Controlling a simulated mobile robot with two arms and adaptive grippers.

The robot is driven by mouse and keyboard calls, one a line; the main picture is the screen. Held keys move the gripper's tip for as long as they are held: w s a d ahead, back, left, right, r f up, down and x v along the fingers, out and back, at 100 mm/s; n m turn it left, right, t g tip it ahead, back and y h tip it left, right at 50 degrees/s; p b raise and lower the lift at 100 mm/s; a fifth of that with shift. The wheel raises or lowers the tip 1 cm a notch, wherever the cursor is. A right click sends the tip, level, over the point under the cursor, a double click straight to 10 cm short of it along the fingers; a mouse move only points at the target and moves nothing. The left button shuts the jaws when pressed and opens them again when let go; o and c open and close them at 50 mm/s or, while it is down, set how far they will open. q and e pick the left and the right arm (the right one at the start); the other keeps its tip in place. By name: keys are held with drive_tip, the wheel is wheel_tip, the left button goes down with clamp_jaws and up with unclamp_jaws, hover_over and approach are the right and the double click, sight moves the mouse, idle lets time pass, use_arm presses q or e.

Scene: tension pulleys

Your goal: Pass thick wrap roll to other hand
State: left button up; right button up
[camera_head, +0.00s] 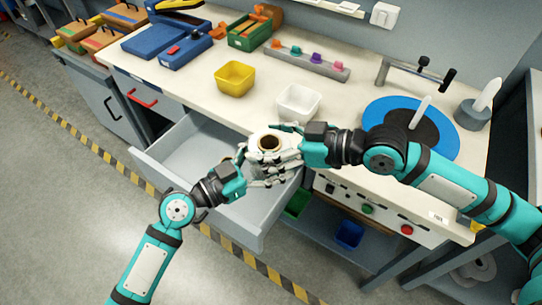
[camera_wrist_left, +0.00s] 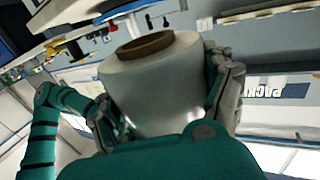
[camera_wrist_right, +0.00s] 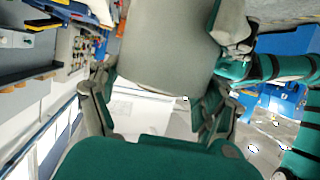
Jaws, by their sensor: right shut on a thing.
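The thick wrap roll (camera_head: 268,139) is white with a brown core and stands roughly upright between my two hands, above the open drawer. My right gripper (camera_head: 288,150) is shut on the roll from the right. My left gripper (camera_head: 255,174) reaches it from the lower left. In the left wrist view the roll (camera_wrist_left: 152,90) fills the space between the left fingers, but whether they press on it is unclear. In the right wrist view the roll (camera_wrist_right: 165,45) lies between the right fingers, with part of the left hand beside it.
The open grey drawer (camera_head: 165,160) juts out below the hands. On the bench are a yellow bin (camera_head: 235,79), a white bin (camera_head: 298,102) and a blue disc (camera_head: 440,120). Control buttons (camera_head: 367,208) line the bench front. A striped floor line (camera_head: 105,155) runs past the bench.

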use_arm(q)
drive_tip(key=c, duration=0.7)
drive_tip(key=shift+r, duration=0.1)
drive_tip(key=shift+c, duration=0.2)
use_arm(e)
drive_tip(key=o, duration=1.5)
drive_tip(key=shift+c, duration=0.2)
